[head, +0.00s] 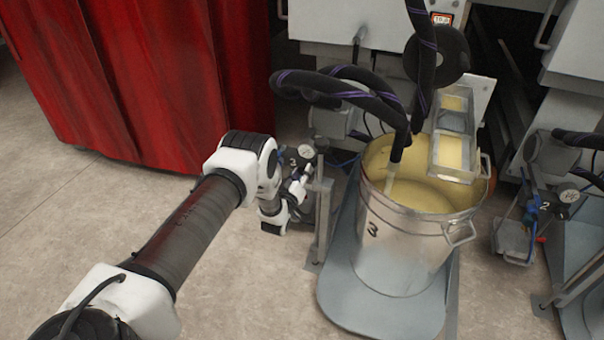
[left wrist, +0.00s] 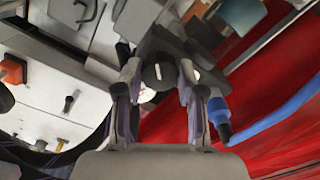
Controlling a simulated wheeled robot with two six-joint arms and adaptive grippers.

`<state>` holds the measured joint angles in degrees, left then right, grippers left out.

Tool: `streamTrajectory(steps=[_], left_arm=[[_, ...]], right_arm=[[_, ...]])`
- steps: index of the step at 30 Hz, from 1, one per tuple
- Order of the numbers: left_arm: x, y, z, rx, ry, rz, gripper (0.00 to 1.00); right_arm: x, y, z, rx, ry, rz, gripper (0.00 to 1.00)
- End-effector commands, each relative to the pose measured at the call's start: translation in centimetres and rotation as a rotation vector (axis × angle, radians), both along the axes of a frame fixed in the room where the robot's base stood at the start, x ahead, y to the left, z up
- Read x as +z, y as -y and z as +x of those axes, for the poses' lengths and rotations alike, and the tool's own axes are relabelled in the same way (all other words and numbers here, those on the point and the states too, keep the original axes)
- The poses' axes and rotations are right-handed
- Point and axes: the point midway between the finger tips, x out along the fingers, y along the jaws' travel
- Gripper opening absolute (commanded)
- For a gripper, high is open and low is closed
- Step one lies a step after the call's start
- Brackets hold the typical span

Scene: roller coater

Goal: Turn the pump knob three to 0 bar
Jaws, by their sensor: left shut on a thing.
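Pump knob three (left wrist: 158,75) is a dark round knob with a white line, seen between the fingers in the left wrist view. My left gripper (left wrist: 158,82) is shut on it, one finger on each side. In the head view my left gripper (head: 298,190) is at the pump stand left of the bucket marked 3, below a small round gauge (head: 306,153). The knob is hidden there behind my wrist. The gauge reading is too small to tell. My right gripper is not in view.
The metal bucket (head: 395,245) of yellow paint stands on a grey tray (head: 350,300) right of my gripper, with black hoses (head: 350,90) above. A red curtain (head: 150,80) hangs at the left. A second pump marked 2 (head: 545,207) stands far right. Floor in front is clear.

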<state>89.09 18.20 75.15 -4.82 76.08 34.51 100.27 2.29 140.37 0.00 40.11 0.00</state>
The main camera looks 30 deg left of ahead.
Motion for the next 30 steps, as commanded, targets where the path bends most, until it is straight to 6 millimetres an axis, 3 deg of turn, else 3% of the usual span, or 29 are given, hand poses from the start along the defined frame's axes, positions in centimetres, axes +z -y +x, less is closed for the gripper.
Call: streamTrajectory(steps=[2, 3, 4, 5, 17, 30], left_arm=[[0.0, 0.0, 0.0, 0.001, 0.000, -0.001, 0.04], [0.0, 0.0, 0.0, 0.001, 0.000, -0.001, 0.49], [0.0, 0.0, 0.0, 0.001, 0.000, -0.001, 0.60], [0.0, 0.0, 0.0, 0.001, -0.001, 0.000, 0.64], [-0.1, 0.2, -0.9, 0.001, -0.003, 0.000, 0.64], [-0.1, 2.5, -10.4, 0.000, -0.004, -0.001, 0.64]], right_arm=[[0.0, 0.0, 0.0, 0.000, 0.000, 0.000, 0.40], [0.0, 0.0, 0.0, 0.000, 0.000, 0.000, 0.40], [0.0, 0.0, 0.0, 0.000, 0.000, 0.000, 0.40], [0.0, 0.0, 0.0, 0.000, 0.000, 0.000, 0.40], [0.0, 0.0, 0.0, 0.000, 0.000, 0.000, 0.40], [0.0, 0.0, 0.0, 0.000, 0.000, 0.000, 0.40]])
